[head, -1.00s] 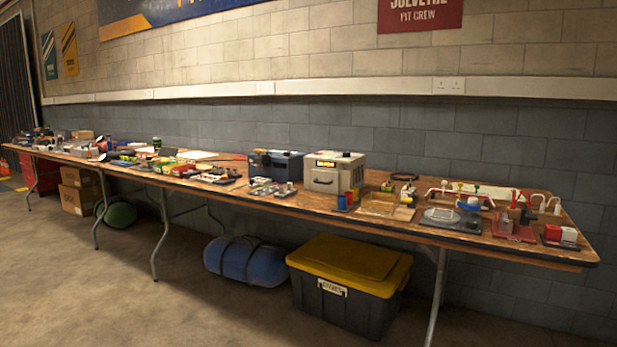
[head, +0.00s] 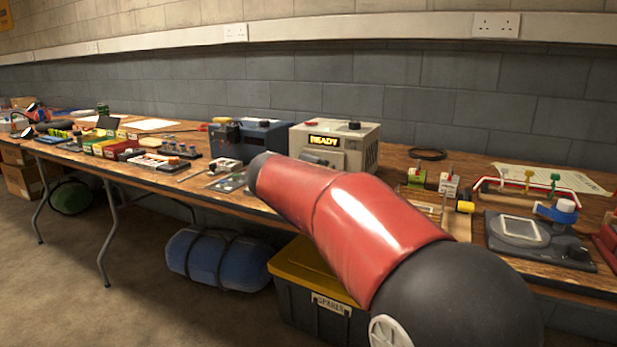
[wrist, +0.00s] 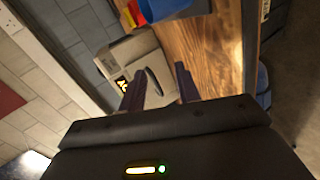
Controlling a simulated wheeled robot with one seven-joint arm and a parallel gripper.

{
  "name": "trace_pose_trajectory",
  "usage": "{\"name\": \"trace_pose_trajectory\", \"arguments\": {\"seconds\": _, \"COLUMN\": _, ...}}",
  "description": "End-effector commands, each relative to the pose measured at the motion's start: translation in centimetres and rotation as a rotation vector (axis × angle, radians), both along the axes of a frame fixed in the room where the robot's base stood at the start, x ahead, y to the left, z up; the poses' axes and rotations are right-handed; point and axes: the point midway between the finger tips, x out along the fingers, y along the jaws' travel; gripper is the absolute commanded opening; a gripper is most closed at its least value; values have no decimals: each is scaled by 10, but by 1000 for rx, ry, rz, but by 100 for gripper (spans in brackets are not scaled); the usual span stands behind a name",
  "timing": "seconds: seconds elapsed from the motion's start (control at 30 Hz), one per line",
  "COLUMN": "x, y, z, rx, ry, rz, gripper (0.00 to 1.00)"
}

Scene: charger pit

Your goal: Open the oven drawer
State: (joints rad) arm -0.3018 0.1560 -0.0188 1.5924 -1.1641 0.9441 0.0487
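The oven (head: 340,143) is a cream box with a lit "READY" display on the bench. My red and black arm covers the lower part of its front in the head view. In the wrist view the oven (wrist: 127,60) lies tilted beyond my fingers, with its dark handle (wrist: 154,82) on the front face. The drawer looks closed there. My gripper (wrist: 160,95) is open and empty, its two dark fingers apart. The handle shows between and beyond the fingertips, and I see no contact.
A blue box (head: 250,138) stands left of the oven. A yellow-lidded bin (head: 300,268) is under the bench.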

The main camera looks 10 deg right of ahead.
Motion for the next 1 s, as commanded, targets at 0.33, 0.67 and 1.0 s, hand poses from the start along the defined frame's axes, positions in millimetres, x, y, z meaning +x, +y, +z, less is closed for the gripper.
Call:
{"name": "trace_pose_trajectory", "arguments": {"seconds": 0.33, "x": 77, "y": 47, "z": 6, "rx": -239, "ry": -85, "rz": 93, "gripper": 33}}
{"name": "trace_pose_trajectory", "arguments": {"seconds": 0.67, "x": 116, "y": 18, "z": -5, "rx": -240, "ry": -83, "rz": 93, "gripper": 33}}
{"name": "trace_pose_trajectory", "arguments": {"seconds": 1.0, "x": 135, "y": 5, "z": -10, "rx": -238, "ry": -85, "rz": 95, "gripper": 33}}
